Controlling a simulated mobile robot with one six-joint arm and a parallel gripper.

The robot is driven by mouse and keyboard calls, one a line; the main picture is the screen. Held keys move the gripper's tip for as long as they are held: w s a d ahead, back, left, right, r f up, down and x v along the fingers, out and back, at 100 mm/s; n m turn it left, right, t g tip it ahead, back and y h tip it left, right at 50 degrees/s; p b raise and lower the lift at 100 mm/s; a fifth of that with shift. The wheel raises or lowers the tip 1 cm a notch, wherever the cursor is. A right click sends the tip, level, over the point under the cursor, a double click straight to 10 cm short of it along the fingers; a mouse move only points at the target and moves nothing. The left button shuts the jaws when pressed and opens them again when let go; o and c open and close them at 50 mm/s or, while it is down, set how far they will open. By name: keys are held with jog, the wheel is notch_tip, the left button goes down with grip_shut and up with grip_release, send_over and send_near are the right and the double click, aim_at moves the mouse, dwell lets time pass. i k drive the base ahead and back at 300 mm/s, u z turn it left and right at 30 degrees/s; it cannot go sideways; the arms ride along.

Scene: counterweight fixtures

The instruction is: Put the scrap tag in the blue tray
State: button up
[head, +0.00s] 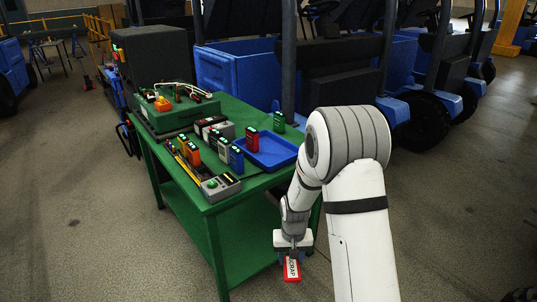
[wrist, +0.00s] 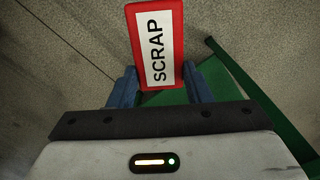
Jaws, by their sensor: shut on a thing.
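The scrap tag (wrist: 157,47) is a red block with a white label reading SCRAP. My gripper (wrist: 160,88) is shut on it, with a blue finger at each side in the wrist view. In the head view the tag (head: 292,269) hangs under my gripper (head: 292,250), off the table's right front side and lower than its top. The blue tray (head: 283,153) lies on the green table's right part, above and left of my gripper in the head view. My arm hides part of the tray's right end.
The green table (head: 237,198) has a lower shelf. Several coloured blocks, a grey button box (head: 220,187) and a green device (head: 176,112) stand on top. Blue vehicles (head: 237,70) are behind.

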aim_at(277, 159)
jog(key=u, duration=0.45)
jog(key=i, duration=1)
jog(key=z, duration=0.5)
